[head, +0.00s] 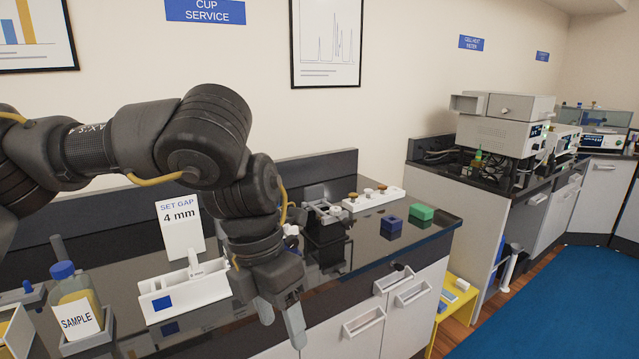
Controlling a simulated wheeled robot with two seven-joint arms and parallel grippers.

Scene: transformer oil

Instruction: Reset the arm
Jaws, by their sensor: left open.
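My left arm reaches in from the left over the dark glossy counter. My left gripper (281,325) points down near the counter's front edge, to the right of a white holder with a blue square. Its jaws are apart and nothing shows between them. A sample bottle (75,287) with a blue cap and yellow liquid stands upright at the left, behind a SAMPLE label. My right gripper is not in view.
A white holder (158,291) stands below the "SET GAP 4 mm" sign (180,226). A yellow stool (455,303) stands right of the drawers.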

